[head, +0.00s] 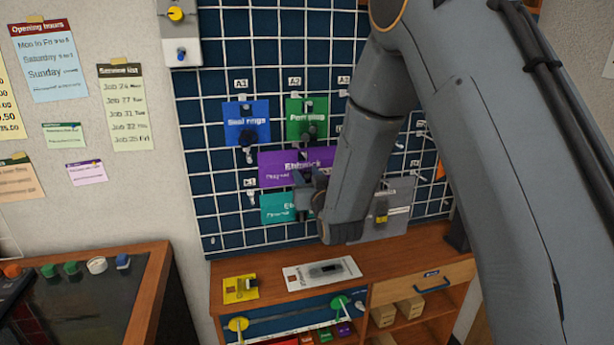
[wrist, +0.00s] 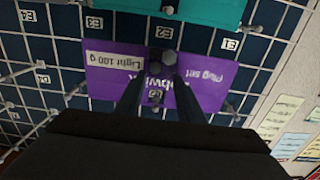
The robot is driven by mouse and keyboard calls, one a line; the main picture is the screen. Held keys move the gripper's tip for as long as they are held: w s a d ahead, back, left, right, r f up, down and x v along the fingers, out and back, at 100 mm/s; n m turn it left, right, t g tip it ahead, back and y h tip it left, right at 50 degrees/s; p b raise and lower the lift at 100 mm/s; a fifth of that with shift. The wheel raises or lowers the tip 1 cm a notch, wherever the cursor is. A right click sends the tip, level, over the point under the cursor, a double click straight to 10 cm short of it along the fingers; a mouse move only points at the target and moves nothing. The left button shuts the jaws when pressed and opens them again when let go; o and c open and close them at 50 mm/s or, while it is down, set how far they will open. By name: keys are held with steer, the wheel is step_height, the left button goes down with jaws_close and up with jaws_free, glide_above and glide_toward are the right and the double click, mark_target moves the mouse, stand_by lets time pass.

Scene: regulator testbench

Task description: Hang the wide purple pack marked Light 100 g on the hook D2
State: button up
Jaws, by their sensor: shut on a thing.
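The wide purple pack (wrist: 210,75) marked Light 100 g is upside down in the wrist view, flat against the pegboard front. It also shows in the head view (head: 280,167), partly covered by my arm. My gripper (wrist: 155,85) is shut on the pack near its middle; in the head view my gripper (head: 306,190) is at its lower right. Rounded hook tips show around the fingers, but I cannot tell whether one passes through the pack's hole. Hook D2 and its label are not readable; the pack covers that area.
A teal pack (head: 278,208) hangs just below the purple one. A blue pack (head: 246,124) and a green pack (head: 306,118) hang above. A grey pack (head: 395,195) is to the right. Bare hooks stick out near label D4 (wrist: 42,78). The wooden bench (head: 400,255) lies below.

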steer(key=o, duration=1.2)
steer(key=s+d+f+m+g+h+b, duration=0.1)
steer(key=s+d+f+g+h, duration=0.1)
steer(key=s+d+f+g, duration=0.35)
steer(key=s+d+f+m+g+h+b, duration=0.1)
steer(key=s+d+f+g, duration=0.15)
steer(key=s+d, duration=0.55)
steer(key=s+d+f+g+h+b, duration=0.1)
steer(key=s+d+f+g+h, duration=0.15)
steer(key=s+f, duration=0.45)
steer(key=s+d+g, duration=0.1)
steer(key=s, duration=0.3)
steer(key=s+d+g, duration=0.2)
steer(key=s, duration=0.3)
steer(key=s+d+r+m+g, duration=0.1)
steer(key=s+g, duration=0.1)
steer(key=s, duration=0.3)
steer(key=shift+d+g+y+b, duration=0.2)
steer(key=shift+g+y+b, duration=0.05)
steer(key=shift+b, duration=0.05)
